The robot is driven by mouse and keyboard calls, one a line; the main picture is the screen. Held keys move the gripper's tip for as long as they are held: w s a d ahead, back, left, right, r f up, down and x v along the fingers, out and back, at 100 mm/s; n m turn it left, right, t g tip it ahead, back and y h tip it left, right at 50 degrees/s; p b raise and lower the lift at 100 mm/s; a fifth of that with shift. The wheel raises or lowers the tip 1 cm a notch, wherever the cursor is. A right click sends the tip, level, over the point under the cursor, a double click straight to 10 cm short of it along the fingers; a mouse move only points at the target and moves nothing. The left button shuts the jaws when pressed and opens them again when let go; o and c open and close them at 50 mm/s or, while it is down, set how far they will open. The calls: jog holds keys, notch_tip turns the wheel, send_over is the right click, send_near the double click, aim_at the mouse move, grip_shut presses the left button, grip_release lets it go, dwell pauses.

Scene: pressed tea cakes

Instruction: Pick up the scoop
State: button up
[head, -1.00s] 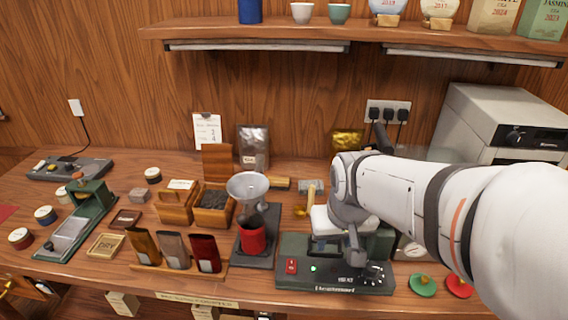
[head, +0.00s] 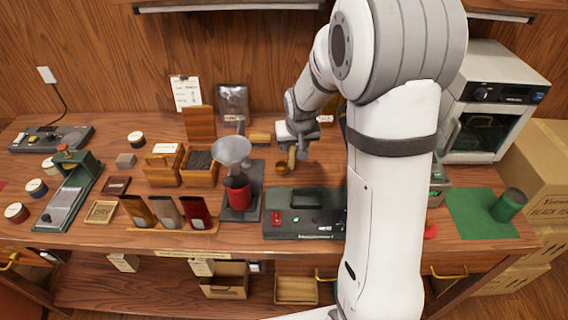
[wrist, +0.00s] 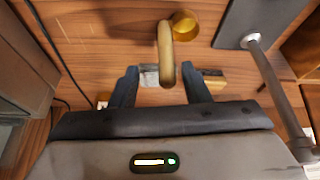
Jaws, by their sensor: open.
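The scoop has a brass cup (wrist: 185,22) and a tan curved handle (wrist: 166,50). In the head view its cup (head: 282,168) stands on the counter behind the black sealing machine (head: 305,225), and the handle rises beside it. My gripper (wrist: 160,90) is open. In the wrist view the handle's near end lies between the two fingertips, with a gap on either side. In the head view my gripper (head: 293,150) is low over the handle and partly hides it. I cannot tell whether the fingers reach down around the handle.
A metal funnel (head: 232,151) over a red canister (head: 237,194) stands close left of the scoop. A small pale block (wrist: 150,75) and a wooden-backed item (wrist: 215,82) lie under the fingers in the wrist view. The wall is close behind.

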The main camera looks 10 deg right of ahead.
aim_at(292, 152)
jog(key=x, duration=0.2)
jog(key=p+x, duration=0.1)
jog(key=x, duration=0.1)
jog(key=shift+s+a, duration=0.1)
jog(key=shift+a, duration=0.3)
jog(key=shift+w+f, duration=0.2)
jog(key=shift+f, duration=0.4)
jog(key=shift+c, duration=0.2)
grip_shut()
